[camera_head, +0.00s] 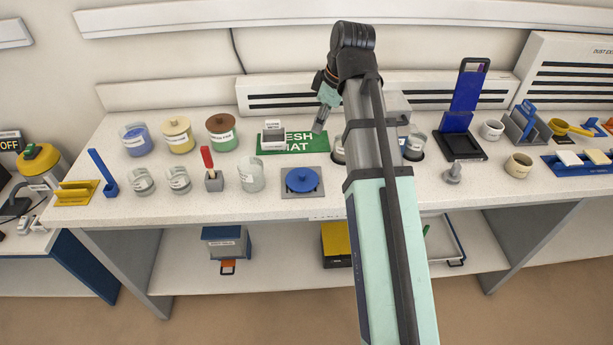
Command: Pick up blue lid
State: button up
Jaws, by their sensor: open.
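A round blue lid (302,179) with a knob on top lies on a grey square plate near the front edge of the white bench. My gripper (318,128) points down over the right part of a green mat (300,148), behind the lid and apart from it. It appears small here, with its jaws open and nothing seen between them. My arm hides part of the bench to the right of the lid.
A clear glass jar (251,176) stands just left of the lid, and a red-handled tool (208,160) sits in a grey holder beyond it. Lidded jars (177,136) line the back left.

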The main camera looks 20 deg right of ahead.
jog(key=s+a+g, duration=0.1)
jog(key=s, duration=0.2)
jog(key=p, duration=0.2)
send_over(302, 174)
jog(key=d, duration=0.2)
jog(key=shift+y, duration=0.3)
jog(key=f, duration=1.2)
jog(key=shift+s+a+f, duration=0.1)
jog(key=shift+s+a, duration=0.15)
jog(key=shift+s, duration=0.05)
jog(key=shift+p+x, duration=1.1)
jog(key=shift+x, duration=1.55)
jog(key=shift+s, duration=0.1)
jog(key=c, duration=0.9)
